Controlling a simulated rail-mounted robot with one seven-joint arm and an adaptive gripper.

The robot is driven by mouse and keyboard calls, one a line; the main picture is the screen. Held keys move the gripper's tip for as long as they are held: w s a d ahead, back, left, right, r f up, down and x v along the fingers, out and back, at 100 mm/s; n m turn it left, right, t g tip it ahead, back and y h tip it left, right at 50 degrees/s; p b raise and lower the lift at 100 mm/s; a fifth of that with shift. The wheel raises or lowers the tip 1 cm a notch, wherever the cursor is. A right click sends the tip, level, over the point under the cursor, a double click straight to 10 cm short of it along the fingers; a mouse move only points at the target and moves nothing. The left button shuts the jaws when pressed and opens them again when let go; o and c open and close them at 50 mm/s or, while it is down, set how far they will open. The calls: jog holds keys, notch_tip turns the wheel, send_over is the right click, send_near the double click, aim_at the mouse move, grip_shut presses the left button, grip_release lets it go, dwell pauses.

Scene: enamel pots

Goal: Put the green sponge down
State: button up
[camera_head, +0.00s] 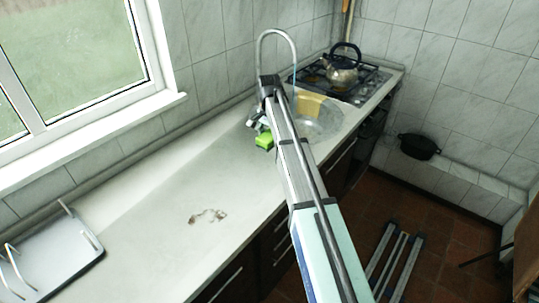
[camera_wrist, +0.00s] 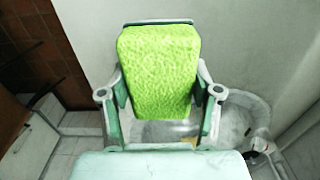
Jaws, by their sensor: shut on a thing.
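The green sponge (camera_wrist: 158,75) is bright green and fills the space between the fingers of my gripper (camera_wrist: 160,100) in the wrist view. My gripper is shut on it, one finger against each side. In the head view the sponge (camera_head: 264,140) shows at the end of my arm, over the counter (camera_head: 170,200) just left of the sink. Most of my gripper (camera_head: 258,124) is partly hidden by my arm there. I cannot tell whether the sponge touches the counter.
The sink (camera_head: 322,124) with a curved faucet (camera_head: 277,32) lies right of the sponge, a yellowish item (camera_head: 308,105) at it. A kettle (camera_head: 342,70) stands on the stove (camera_head: 366,88). A dish rack (camera_head: 55,255) and small brownish scraps (camera_head: 208,215) are on the counter. The counter's middle is mostly clear.

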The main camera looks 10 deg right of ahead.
aim_at(269, 163)
notch_tip(269, 163, down, 10)
jog(key=shift+p, duration=1.1)
jog(key=shift+f, duration=0.15)
jog(key=o, duration=1.1)
notch_tip(269, 163, up, 12)
jog(key=b, duration=0.4)
jog(key=shift+r, duration=0.2)
